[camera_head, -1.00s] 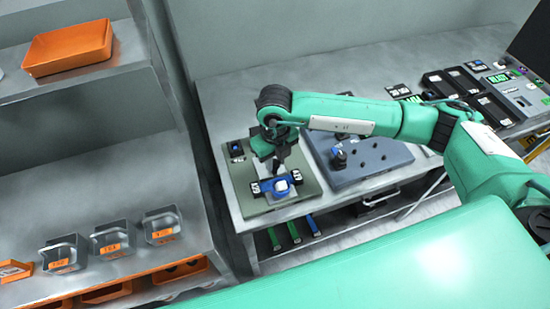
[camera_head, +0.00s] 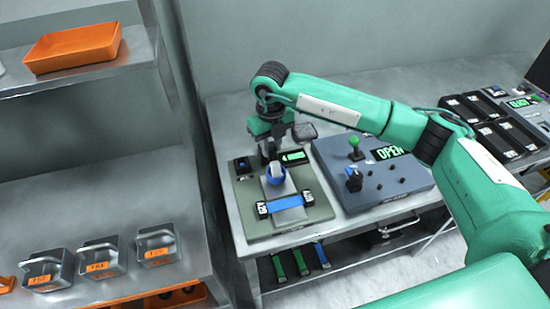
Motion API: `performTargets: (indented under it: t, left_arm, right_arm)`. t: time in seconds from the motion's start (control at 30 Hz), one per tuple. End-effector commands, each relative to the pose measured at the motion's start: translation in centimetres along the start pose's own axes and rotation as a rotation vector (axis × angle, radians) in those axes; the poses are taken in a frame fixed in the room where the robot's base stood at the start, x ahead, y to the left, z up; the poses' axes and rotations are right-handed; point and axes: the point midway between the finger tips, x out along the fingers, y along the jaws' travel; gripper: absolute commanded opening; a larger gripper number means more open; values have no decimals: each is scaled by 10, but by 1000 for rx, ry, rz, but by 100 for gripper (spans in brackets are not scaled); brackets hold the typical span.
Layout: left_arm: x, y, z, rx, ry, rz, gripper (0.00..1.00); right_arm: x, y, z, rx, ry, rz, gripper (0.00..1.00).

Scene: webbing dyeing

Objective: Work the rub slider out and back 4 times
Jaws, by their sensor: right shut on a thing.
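The rub slider, a white block with a blue band (camera_head: 277,176), stands on the olive-grey rub station board (camera_head: 313,215) on the bench. It sits at the far side of a blue webbing strip (camera_head: 287,204), which lies across a grey raised bed between two black end clamps. My right gripper (camera_head: 270,158) reaches down from above and is shut on the slider; its fingertips are partly hidden. My left gripper is not in view.
A green display (camera_head: 294,157) stands behind the slider. To the right is a blue-grey panel (camera_head: 400,195) with a green knob, a blue-topped lever and an "OPEN" display. Grey bins (camera_head: 100,262) and an orange tray (camera_head: 72,47) sit on shelves at left.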

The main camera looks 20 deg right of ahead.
Motion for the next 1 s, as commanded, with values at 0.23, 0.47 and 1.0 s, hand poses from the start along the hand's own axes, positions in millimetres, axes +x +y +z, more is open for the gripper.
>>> performTargets:
  t: [0.23,0.47,1.0]
  left_arm:
    - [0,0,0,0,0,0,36]
    - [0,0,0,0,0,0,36]
    - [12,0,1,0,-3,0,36]
  right_arm:
    - [-2,-2,4,4,-9,-1,0]
    - [-2,-2,4,4,-8,-1,46]
    - [-41,-1,4,1,-11,0,46]
